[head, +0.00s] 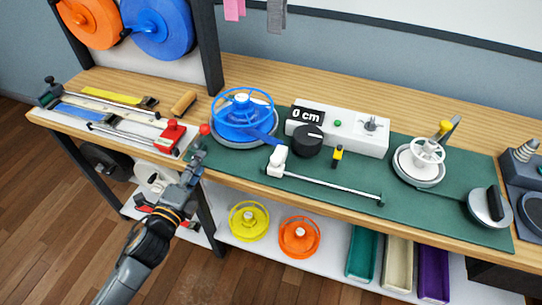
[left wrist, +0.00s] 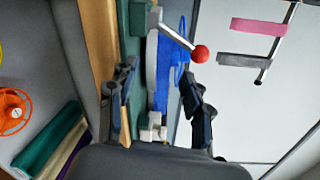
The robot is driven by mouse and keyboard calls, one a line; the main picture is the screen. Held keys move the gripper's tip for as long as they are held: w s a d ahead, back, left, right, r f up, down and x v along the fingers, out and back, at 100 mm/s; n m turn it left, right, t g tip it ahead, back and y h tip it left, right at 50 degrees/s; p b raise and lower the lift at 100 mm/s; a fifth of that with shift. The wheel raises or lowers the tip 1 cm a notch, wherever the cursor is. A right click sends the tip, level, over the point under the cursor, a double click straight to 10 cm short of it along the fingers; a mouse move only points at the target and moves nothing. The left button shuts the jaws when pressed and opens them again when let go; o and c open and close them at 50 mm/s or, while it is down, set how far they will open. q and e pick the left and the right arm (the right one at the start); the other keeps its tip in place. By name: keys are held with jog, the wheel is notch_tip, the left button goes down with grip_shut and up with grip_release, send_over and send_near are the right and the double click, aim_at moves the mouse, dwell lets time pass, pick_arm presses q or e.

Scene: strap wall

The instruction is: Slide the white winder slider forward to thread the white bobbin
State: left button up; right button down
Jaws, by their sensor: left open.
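The white winder slider (head: 277,161) sits at the left end of a thin metal rod (head: 335,187) on the green mat. The white bobbin (head: 428,150) stands on a round base at the right of the mat. My left gripper (head: 198,155) is open and empty at the bench's front edge, left of the slider and apart from it. In the left wrist view its fingers (left wrist: 160,78) are spread, and a small white block (left wrist: 152,128), apparently the slider, shows between them. My right gripper is out of view.
A blue reel (head: 240,125) stands beside the slider, with a red ball knob (left wrist: 200,53) near my left gripper. Behind the slider are a black dial (head: 307,141) and a white box (head: 350,139). A red clamp (head: 169,137) stands left.

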pick_arm(q)
jog(key=d+r+m+h, duration=0.35)
jog(key=m+h, duration=0.25)
jog(key=m, duration=0.5)
jog(key=m+g+h+p, duration=0.4)
jog(key=m+g+h, duration=0.3)
jog(key=m, duration=0.7)
send_near(277, 157)
jog(key=shift+g+y, duration=0.7)
jog(key=x, duration=0.3)
jog(key=r+x, duration=0.1)
jog(key=x, duration=0.4)
jog(key=shift+w+d+r, duration=0.2)
jog(key=shift+w+r, duration=0.1)
jog(key=shift+w+d, duration=0.25)
jog(key=shift+d, duration=0.2)
jog(key=shift+f, duration=0.1)
grip_shut()
